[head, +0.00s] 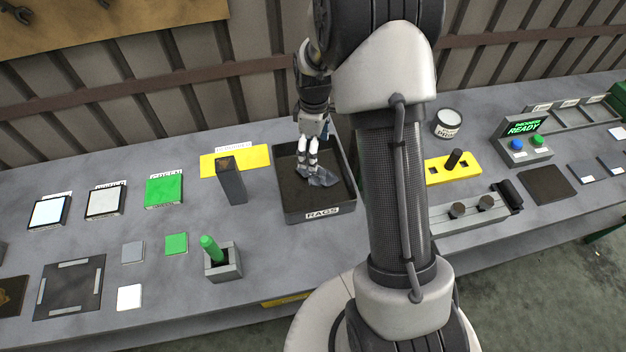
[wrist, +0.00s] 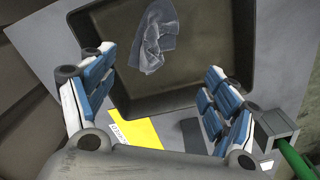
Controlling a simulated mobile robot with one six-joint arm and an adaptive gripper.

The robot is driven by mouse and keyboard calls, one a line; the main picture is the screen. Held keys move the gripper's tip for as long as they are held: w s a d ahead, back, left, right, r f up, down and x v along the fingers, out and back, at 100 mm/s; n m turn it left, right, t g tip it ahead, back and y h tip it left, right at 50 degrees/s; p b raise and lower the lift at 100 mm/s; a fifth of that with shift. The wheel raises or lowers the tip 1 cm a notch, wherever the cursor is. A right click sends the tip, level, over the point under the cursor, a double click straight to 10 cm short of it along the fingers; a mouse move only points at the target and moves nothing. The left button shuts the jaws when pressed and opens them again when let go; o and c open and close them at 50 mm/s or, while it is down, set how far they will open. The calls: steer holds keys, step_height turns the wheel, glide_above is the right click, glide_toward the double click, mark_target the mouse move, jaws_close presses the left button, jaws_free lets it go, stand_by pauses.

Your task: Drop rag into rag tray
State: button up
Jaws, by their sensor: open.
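A grey crumpled rag (head: 321,177) lies on the floor of the dark rag tray (head: 320,214), which has a "RAGS" label on its front. In the wrist view the rag (wrist: 158,38) sits in the upper part of the tray (wrist: 245,45). My gripper (head: 308,172) is above the tray in the head view, close to the rag. In the wrist view its blue-padded fingers (wrist: 160,100) are spread wide with nothing between them. The rag lies beyond the fingertips and looks apart from them.
Left of the tray stand a dark upright block (head: 231,182) by a yellow plate (head: 250,158) and a holder with a green handle (head: 212,250). Right of it are a yellow switch plate (head: 453,168), a white tin (head: 447,123) and a "READY" console (head: 522,140).

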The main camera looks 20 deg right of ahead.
step_height(320, 180, up, 4)
steer(key=shift+f+p, duration=0.15)
steer(key=shift+p, duration=0.95)
step_height(320, 180, up, 12)
